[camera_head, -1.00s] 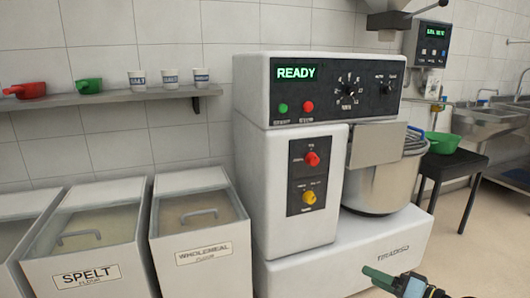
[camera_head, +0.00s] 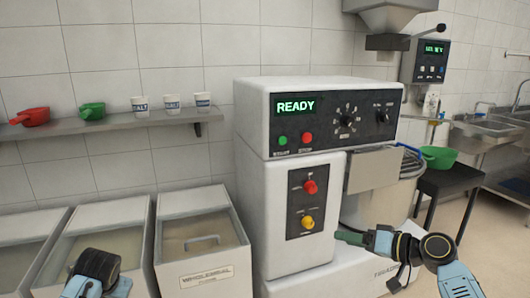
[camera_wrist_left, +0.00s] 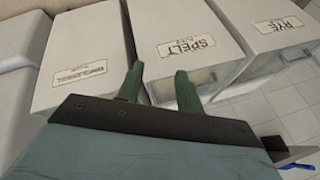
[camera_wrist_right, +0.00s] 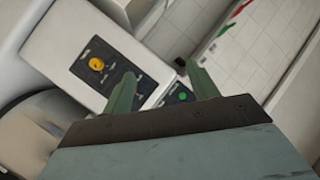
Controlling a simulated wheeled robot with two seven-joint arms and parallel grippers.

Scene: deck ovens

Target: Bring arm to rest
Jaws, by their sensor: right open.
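My right gripper (camera_head: 342,237) is in front of the white spiral mixer's lower body, and its arm comes in from the lower right. In the right wrist view its two green fingers (camera_wrist_right: 160,70) stand apart with nothing between them, with the mixer's switch panel beyond. My left arm (camera_head: 98,268) shows at the bottom left, in front of the flour bins; its fingers are not visible there. In the left wrist view the left gripper's green fingers (camera_wrist_left: 158,72) are apart and empty, pointing towards the spelt bin (camera_wrist_left: 200,45).
The mixer (camera_head: 290,210) reads READY. Its bowl (camera_head: 395,205) is at its right, with a black stool (camera_head: 460,175) holding a green bowl (camera_head: 440,157) beyond. A wall shelf (camera_head: 110,124) holds scoops and cups. The wholemeal bin (camera_head: 195,275) stands left of the mixer.

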